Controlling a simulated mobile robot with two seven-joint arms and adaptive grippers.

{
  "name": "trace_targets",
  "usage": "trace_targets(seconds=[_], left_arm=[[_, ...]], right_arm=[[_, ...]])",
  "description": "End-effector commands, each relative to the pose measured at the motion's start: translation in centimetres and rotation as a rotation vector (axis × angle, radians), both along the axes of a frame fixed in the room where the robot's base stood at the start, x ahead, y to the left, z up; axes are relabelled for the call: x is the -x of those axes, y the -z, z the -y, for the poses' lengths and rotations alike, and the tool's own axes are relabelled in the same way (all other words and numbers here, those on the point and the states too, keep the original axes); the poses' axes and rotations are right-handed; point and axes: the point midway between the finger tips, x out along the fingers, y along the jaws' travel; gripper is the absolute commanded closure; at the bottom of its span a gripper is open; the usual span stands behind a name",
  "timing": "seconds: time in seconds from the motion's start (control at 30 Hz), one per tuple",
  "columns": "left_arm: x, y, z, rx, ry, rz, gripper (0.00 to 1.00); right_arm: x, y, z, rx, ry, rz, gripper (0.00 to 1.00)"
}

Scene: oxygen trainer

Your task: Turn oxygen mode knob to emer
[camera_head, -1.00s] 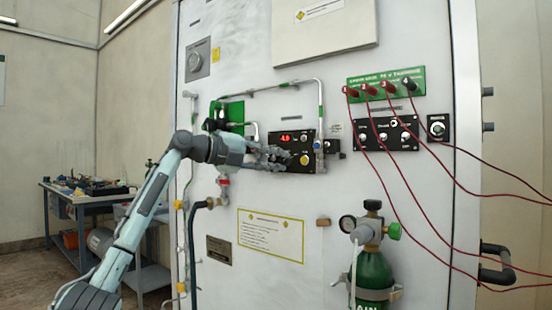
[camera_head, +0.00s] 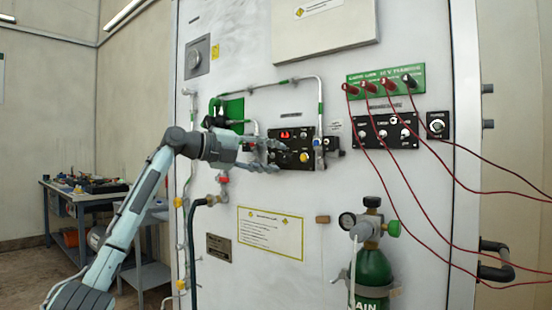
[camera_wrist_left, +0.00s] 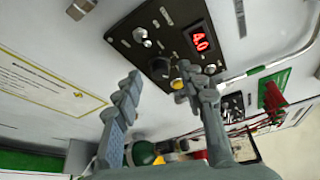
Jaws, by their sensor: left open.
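A black panel (camera_head: 293,160) with a red lit display (camera_head: 290,135) is mounted on the white wall unit. It carries a yellow knob (camera_head: 304,157) and other small controls. My left gripper (camera_head: 277,156) is open at the left part of this panel, with its fingers in front of it. A black knob (camera_wrist_left: 159,68) shows between the fingertips, apparently not gripped. The yellow knob (camera_wrist_left: 177,84) is partly behind one finger. Labels are too small to read.
Pipes run above and left of the panel. A second black panel (camera_head: 388,131) and a green socket strip (camera_head: 386,83) with hanging red cables are to the right. A green oxygen cylinder (camera_head: 373,270) stands below. A cluttered bench (camera_head: 84,197) is at the left.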

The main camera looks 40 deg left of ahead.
Motion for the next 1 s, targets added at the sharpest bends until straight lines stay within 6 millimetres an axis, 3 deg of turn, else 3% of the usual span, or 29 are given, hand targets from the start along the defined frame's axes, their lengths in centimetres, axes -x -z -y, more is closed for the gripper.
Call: trace_targets(seconds=[0.3, 0.5, 1.0], left_arm=[[6.0, -0.8, -3.0, -0.004, -0.003, -0.002, 0.59], [8.6, -1.2, -4.2, -0.002, -0.002, -0.002, 0.59], [9.4, -1.4, -4.5, -0.001, 0.0, 0.0, 0.59]], right_arm=[[0.0, 0.1, 0.0, 0.0, 0.0, -0.001, 0.6], [0.0, 0.1, 0.0, 0.0, 0.0, -0.001, 0.6], [0.0, 0.1, 0.0, 0.0, 0.0, 0.0, 0.6]])
